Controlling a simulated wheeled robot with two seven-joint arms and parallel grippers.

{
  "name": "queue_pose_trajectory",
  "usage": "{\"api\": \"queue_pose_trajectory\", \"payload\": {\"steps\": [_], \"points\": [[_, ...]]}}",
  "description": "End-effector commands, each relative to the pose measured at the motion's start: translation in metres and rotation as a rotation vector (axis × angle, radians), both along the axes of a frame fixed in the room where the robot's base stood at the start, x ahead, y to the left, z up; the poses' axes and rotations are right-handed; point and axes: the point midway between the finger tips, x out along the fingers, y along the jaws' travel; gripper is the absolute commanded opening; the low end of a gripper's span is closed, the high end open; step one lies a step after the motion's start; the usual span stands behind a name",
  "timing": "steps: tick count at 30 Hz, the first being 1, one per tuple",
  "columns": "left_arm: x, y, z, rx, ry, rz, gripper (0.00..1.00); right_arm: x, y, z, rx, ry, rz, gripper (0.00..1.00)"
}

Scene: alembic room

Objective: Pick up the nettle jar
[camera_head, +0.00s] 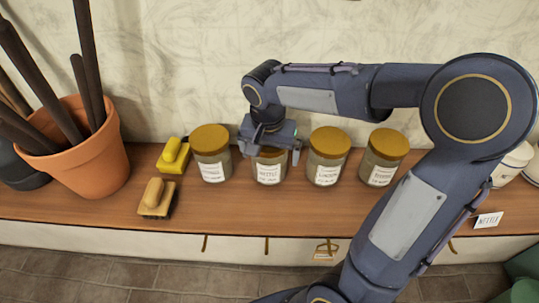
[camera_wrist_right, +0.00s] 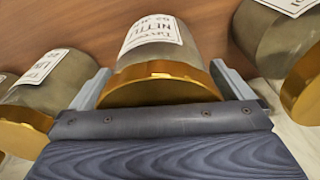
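In the right wrist view the nettle jar (camera_wrist_right: 160,62) lies between the two fingers of the gripper (camera_wrist_right: 163,88). The fingers look spread, with a thin gap beside the jar; contact is not clear. The gripper partly hides the lid in the head view. My left gripper is not in view.
Similar gold-lidded jars stand close by: one to the left (camera_head: 211,155), two to the right (camera_head: 327,158) (camera_head: 382,158). A NETTLE card (camera_head: 488,220) is at right. The shelf's front strip is clear.

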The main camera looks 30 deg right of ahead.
Motion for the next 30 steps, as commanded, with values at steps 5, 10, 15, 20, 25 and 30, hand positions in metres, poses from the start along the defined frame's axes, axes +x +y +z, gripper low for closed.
{"api": "queue_pose_trajectory", "payload": {"steps": [5, 10, 15, 20, 25, 30], "points": [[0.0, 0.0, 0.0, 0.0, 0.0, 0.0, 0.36, 0.0, 0.0, 0.0, 0.0, 0.0, 0.0, 0.78], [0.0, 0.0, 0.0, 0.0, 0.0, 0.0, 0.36, 0.0, 0.0, 0.0, 0.0, 0.0, 0.0, 0.56], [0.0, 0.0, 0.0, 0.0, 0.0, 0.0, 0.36, 0.0, 0.0, 0.001, 0.0, -0.001, 0.0, 0.48], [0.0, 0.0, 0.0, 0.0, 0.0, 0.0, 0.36, 0.0, 0.0, 0.002, 0.0, -0.001, 0.0, 0.48], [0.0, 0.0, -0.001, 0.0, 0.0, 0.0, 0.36, 0.001, 0.0, 0.013, 0.0, -0.004, 0.0, 0.48], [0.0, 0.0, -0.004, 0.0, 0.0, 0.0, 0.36, -0.003, 0.001, 0.037, 0.001, -0.008, 0.002, 0.48]]}}
